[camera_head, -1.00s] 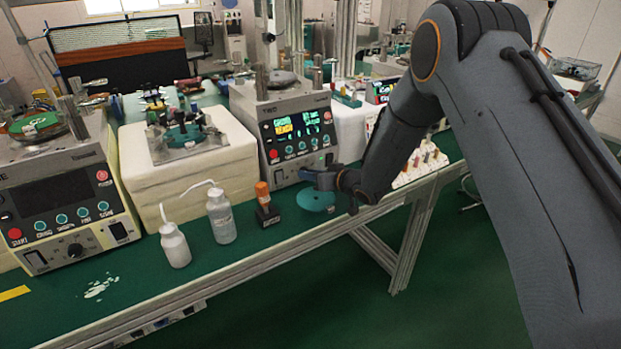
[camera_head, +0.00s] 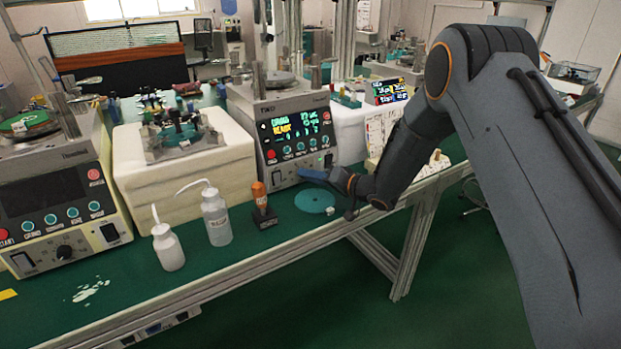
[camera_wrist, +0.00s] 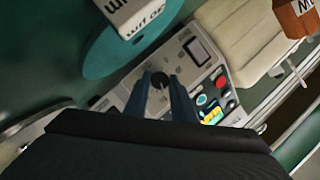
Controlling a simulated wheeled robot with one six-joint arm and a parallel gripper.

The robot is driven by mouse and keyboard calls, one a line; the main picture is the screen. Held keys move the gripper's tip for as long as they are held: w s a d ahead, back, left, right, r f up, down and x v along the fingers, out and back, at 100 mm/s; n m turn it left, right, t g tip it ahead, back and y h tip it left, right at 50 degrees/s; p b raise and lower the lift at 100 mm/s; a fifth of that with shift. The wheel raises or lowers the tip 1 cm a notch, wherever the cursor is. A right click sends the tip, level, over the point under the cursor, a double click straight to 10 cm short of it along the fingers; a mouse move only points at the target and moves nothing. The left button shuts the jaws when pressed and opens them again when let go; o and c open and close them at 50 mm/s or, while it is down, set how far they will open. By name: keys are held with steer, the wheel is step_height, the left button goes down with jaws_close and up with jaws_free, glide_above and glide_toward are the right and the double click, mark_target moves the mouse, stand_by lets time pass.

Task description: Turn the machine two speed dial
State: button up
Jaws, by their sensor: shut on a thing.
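Machine two (camera_head: 250,116), marked TWO, stands past the middle of the bench. Its screen is lit with green and yellow text above a row of round buttons. My gripper (camera_head: 309,173) is at the lower part of its front panel, and the dial is hidden there in the head view. In the wrist view the black speed dial (camera_wrist: 158,80) sits between the two dark fingertips of my gripper (camera_wrist: 162,88). The fingers are shut on it. The panel around it shows a red button, a teal button and a rocker switch (camera_wrist: 196,51).
A teal disc (camera_head: 313,203) with a small white block lies just before machine two. An orange-handled stamp (camera_head: 262,208) and two white bottles (camera_head: 216,218) (camera_head: 168,249) stand to its left. Another machine (camera_head: 50,195) with a dark screen is at the far left.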

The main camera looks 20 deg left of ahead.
stand_by(0.4)
steer(key=o, duration=1)
steer(key=shift+b+v, duration=0.45)
steer(key=shift+v, duration=3.45)
